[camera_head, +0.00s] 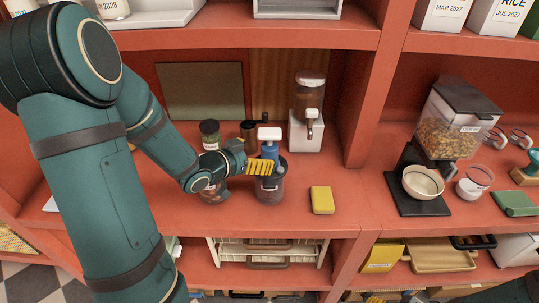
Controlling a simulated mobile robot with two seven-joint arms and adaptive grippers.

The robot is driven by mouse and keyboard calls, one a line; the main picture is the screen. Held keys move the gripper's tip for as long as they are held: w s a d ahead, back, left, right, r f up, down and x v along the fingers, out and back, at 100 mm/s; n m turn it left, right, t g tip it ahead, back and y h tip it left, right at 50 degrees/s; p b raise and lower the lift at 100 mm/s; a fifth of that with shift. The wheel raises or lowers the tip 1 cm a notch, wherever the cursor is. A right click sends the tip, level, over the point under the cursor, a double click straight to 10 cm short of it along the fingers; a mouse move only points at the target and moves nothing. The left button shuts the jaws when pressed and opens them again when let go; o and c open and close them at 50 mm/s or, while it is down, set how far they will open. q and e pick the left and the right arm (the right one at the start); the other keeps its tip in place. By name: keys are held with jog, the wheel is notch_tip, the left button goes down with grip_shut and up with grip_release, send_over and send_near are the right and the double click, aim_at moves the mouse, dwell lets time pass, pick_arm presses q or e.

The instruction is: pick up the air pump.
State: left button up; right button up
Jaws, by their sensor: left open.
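The air pump (270,150) has a white T-shaped handle and a blue body. It stands upright above a dark lidded jar (270,188) on the middle shelf; I cannot tell whether it rests on the jar or behind it. My left gripper (260,168), with yellow ribbed fingers, is open at the pump's lower left. The fingers overlap the lower part of the pump in the picture, hiding it, and I cannot tell whether they touch it. My right gripper is not in view.
A dark-lidded jar (209,132) and a brown grinder (249,132) stand behind my gripper. A white dispenser (307,128) stands at back right. A yellow block (322,200) lies near the front edge. A red upright divider (370,105) bounds the bay on the right.

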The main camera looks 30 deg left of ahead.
aim_at(263, 153)
pick_arm(q)
jog(key=x, duration=0.5)
jog(key=shift+d, duration=0.2)
jog(key=c, duration=1.4)
